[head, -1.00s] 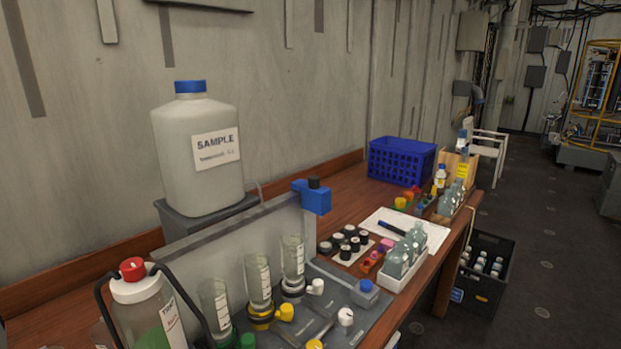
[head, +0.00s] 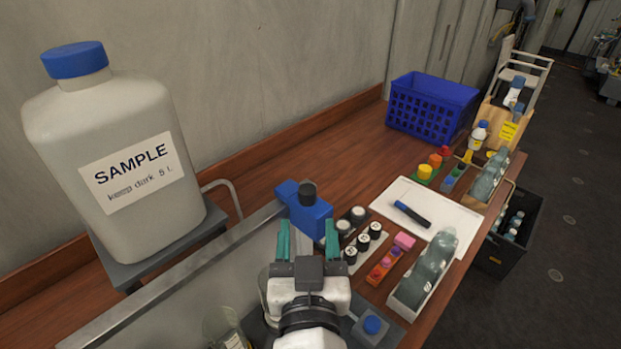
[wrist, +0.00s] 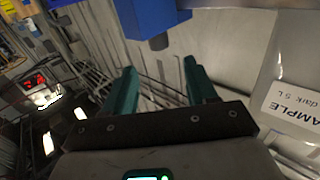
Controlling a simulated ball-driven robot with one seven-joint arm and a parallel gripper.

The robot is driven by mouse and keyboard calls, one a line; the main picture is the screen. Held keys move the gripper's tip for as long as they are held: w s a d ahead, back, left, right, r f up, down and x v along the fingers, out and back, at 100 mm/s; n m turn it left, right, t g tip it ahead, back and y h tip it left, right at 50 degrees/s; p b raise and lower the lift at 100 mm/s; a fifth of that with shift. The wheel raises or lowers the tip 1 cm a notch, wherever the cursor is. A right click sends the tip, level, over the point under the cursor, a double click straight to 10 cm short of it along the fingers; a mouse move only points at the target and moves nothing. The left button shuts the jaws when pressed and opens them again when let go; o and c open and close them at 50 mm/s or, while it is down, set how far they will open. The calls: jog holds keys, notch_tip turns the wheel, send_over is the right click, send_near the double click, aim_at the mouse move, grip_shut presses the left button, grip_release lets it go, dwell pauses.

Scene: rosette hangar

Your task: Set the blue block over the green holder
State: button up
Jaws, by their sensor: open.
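A small blue block (head: 448,184) sits at the far part of the bench, beside a low green holder (head: 416,179). Yellow, orange and red round pieces stand along the green holder; its detail is too small to tell. My gripper (head: 307,240) is open and empty, with teal fingers apart, at the near part of the bench. It is well short of the block and holder. In the wrist view my open fingers (wrist: 161,72) show nothing between them; the block and holder do not show there.
A blue fixture with a black knob (head: 305,212) stands just beyond my fingers, on the grey panel's end. A SAMPLE jug (head: 110,150) stands left. Black-capped vials, an orange rack (head: 384,266), a bottle tray and a white board (head: 440,226) lie right. A blue basket (head: 432,108) stands behind.

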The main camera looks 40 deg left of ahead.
aim_at(307, 197)
jog(key=p+x, duration=0.1)
jog(key=x, duration=0.9)
jog(key=shift+w, duration=0.1)
jog(key=shift+c, duration=0.2)
grip_shut()
